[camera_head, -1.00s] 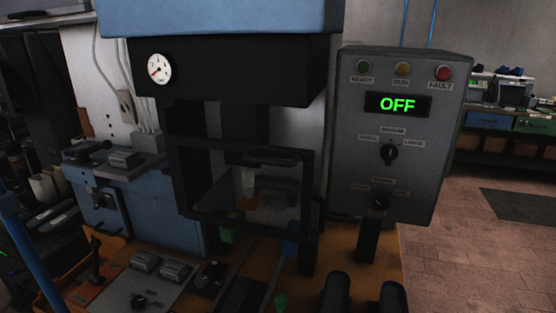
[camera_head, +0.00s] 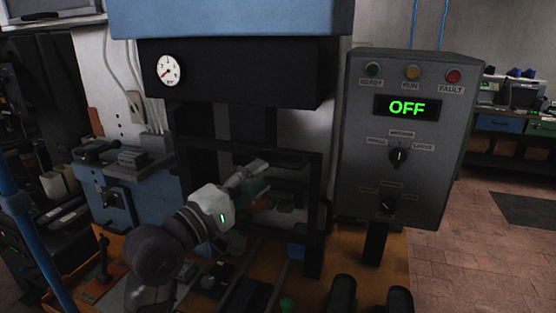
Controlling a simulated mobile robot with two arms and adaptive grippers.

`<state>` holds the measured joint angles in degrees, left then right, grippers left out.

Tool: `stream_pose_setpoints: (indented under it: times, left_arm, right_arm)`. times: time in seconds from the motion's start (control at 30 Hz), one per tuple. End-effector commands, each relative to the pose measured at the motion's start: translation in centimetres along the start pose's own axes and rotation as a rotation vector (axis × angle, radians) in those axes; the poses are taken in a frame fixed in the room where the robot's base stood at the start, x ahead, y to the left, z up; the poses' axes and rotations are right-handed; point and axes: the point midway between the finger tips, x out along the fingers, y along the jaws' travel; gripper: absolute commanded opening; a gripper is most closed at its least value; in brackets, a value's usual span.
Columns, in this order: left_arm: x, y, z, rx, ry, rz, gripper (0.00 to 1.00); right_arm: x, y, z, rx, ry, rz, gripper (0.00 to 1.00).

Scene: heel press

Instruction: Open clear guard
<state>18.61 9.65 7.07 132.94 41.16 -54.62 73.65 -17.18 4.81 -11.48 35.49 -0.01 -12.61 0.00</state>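The clear guard is a see-through pane in a black frame (camera_head: 314,205) at the front of the press, below the dark press head. It appears lowered, with a dark bar-like handle (camera_head: 290,160) near its top edge. My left gripper (camera_head: 262,176) reaches in from the lower left, in front of the guard, with its fingers beside the left end of that bar. Contact with the bar cannot be made out. The finger gap is too small and dark to judge. The gripper and arm hide the guard's lower left part. My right gripper is not in view.
A grey control box (camera_head: 400,140) with an "OFF" display stands right of the guard. A round gauge (camera_head: 168,70) is on the press head. Two dark cylinders (camera_head: 342,294) (camera_head: 400,300) stand at the bottom. A blue machine part (camera_head: 125,190) is at left.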

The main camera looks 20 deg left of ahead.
Motion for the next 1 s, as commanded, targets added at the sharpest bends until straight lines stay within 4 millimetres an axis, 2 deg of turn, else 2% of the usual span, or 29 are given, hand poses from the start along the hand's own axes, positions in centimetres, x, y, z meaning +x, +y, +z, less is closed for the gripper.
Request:
stream_pose_setpoints:
  times: [0.1, 0.3, 0.47, 0.73, 0.97, 1.0]
  left_arm:
    - [2.6, 0.4, 0.0, -0.002, -0.001, 0.0, 0.39]
    - [5.3, 0.1, 0.0, 0.0, -0.001, -0.002, 0.39]
    - [6.1, 0.0, 0.0, 0.002, -0.001, -0.001, 0.39]
    - [6.2, -0.1, 0.1, 0.002, -0.001, -0.001, 0.39]
    - [6.2, -0.1, 0.1, 0.002, -0.001, -0.002, 0.01]
    - [6.2, -0.1, 0.1, 0.002, -0.001, -0.002, 0.0]
  right_arm:
    - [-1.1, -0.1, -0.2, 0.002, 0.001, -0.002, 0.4]
    - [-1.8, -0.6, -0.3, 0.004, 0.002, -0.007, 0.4]
    - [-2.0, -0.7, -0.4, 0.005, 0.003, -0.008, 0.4]
    - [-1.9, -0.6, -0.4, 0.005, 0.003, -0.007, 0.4]
    - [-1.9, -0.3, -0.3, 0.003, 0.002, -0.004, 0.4]
    - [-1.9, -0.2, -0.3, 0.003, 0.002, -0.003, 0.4]
